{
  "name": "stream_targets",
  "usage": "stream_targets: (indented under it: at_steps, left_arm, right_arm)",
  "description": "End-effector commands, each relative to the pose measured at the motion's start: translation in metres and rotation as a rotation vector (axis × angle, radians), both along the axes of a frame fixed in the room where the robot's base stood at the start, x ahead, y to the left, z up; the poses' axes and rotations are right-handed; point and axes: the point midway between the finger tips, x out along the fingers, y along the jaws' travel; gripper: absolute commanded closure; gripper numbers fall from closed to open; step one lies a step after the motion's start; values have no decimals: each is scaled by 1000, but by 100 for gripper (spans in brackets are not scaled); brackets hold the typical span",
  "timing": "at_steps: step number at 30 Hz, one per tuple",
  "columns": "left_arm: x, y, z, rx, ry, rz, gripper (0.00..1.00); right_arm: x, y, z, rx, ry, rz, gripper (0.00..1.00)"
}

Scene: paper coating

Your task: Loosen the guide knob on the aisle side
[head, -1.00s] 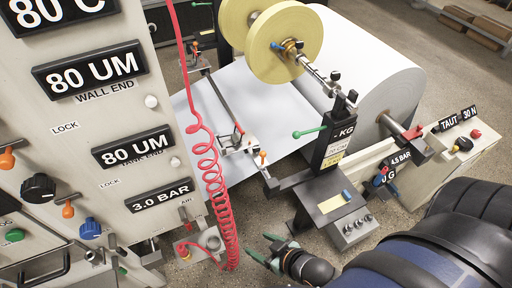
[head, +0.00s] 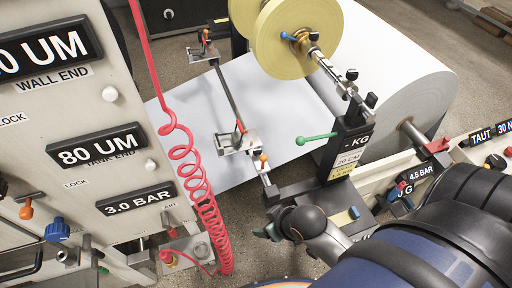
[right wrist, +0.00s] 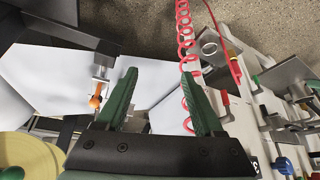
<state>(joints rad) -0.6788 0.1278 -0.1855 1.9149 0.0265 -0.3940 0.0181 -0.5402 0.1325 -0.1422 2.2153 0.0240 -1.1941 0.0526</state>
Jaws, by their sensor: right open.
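An orange knob (head: 263,158) stands at the near, aisle end of the guide bar (head: 228,95), beside a metal bracket (head: 237,143) with a red lever. In the right wrist view the orange knob (right wrist: 95,101) shows just left of the left finger, outside the jaws. My right gripper (head: 264,232) is below the knob in the head view, apart from it. In the right wrist view its green fingers (right wrist: 161,72) are spread and hold nothing. My left gripper is not in view.
A coiled red air hose (head: 190,170) hangs left of the gripper. A black post (head: 347,150) with a green lever (head: 315,138) stands to the right. The white paper web (head: 270,95) runs under the guide bar. The control panel (head: 60,190) fills the left.

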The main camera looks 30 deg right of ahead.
Motion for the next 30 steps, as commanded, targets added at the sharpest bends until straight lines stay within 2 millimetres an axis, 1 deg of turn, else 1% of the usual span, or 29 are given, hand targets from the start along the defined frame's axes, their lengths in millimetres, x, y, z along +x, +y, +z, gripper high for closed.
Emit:
stream_targets:
  at_steps: [1, 2, 3, 5, 8, 9, 11, 12, 14, 15, 18, 21, 24, 27, 30]
  left_arm:
    - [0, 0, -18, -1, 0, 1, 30]
    - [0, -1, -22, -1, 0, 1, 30]
    - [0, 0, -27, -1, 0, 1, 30]
    - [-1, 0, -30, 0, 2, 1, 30]
    - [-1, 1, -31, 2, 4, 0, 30]
    - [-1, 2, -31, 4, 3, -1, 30]
    - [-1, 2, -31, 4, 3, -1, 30]
    - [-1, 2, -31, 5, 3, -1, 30]
    - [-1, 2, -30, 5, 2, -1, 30]
    - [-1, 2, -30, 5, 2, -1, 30]
    - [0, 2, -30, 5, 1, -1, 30]
    - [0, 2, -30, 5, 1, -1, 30]
    - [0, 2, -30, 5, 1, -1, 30]
    - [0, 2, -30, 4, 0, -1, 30]
    - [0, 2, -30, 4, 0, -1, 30]
  right_arm:
    - [7, -6, -10, -9, 41, -25, 31]
    - [10, -10, -13, -14, 75, -43, 31]
    - [18, -16, -18, -20, 121, -78, 31]
    - [32, -23, -23, -22, 177, -134, 31]
    - [62, -36, -30, -17, 242, -234, 31]
    - [76, -41, -32, -13, 261, -278, 31]
    - [97, -50, -34, -6, 286, -346, 31]
    - [112, -56, -34, 1, 300, -393, 31]
    - [134, -65, -31, 13, 319, -466, 31]
    - [148, -72, -29, 21, 331, -516, 31]
    - [183, -89, -17, 50, 358, -646, 31]
    - [210, -105, -2, 79, 383, -771, 31]
    - [233, -119, 16, 113, 406, -888, 31]
    - [251, -132, 36, 148, 426, -993, 31]
    - [261, -139, 50, 176, 445, -1069, 31]
